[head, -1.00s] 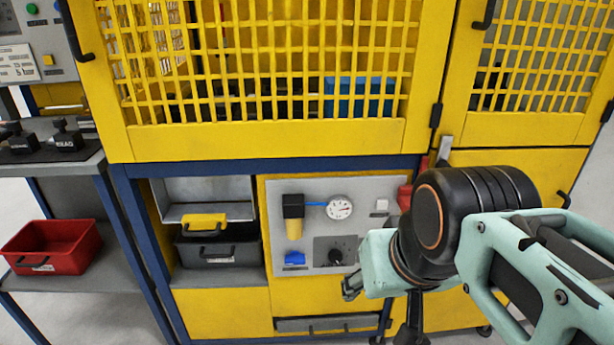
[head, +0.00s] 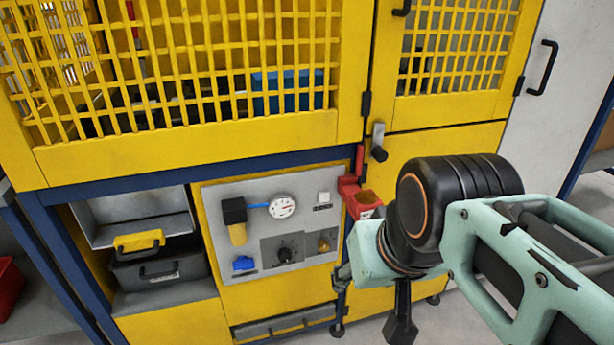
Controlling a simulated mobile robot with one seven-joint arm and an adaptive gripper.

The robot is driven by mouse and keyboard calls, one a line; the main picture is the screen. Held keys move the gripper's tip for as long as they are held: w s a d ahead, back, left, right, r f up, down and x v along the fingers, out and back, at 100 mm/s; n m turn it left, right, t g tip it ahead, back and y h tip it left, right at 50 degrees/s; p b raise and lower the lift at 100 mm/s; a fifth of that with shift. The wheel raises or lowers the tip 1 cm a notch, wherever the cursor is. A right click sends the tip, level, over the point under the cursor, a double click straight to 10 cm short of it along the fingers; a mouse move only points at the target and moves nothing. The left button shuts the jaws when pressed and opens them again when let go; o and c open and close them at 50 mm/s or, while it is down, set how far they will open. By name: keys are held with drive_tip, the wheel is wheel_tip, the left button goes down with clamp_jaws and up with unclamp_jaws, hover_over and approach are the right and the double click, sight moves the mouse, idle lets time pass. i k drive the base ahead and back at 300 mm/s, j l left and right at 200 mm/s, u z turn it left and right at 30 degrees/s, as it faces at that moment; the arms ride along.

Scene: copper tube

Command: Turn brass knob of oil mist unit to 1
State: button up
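The brass knob (head: 323,245) sits on a small dark plate at the right of the grey control panel (head: 215,192), low on the yellow machine. Its scale marks are too small to read. A black knob (head: 285,254) on a similar dark plate is just left of it. My gripper (head: 401,330) hangs at the lower right, in front of the machine and to the right of the brass knob, apart from it. Its fingers are dark and small here, and I cannot tell whether they are open.
The panel also carries a round gauge (head: 282,207), a filter unit (head: 235,220) and a blue part (head: 243,264). A red holder (head: 361,200) juts out right of the panel, near my arm. A black bin (head: 160,268) stands in the left opening.

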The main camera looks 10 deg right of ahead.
sight(324, 247)
drive_tip(key=l+u, duration=0.3)
drive_tip(key=l, duration=0.25)
drive_tip(key=j+z, duration=0.4)
drive_tip(key=j, duration=0.25)
drive_tip(key=i+j+u, duration=0.3)
drive_tip(key=i+j, duration=0.4)
drive_tip(key=k+l+z, duration=0.1)
drive_tip(key=k, duration=0.4)
drive_tip(key=i+j+u, duration=0.1)
drive_tip(key=i, duration=0.4)
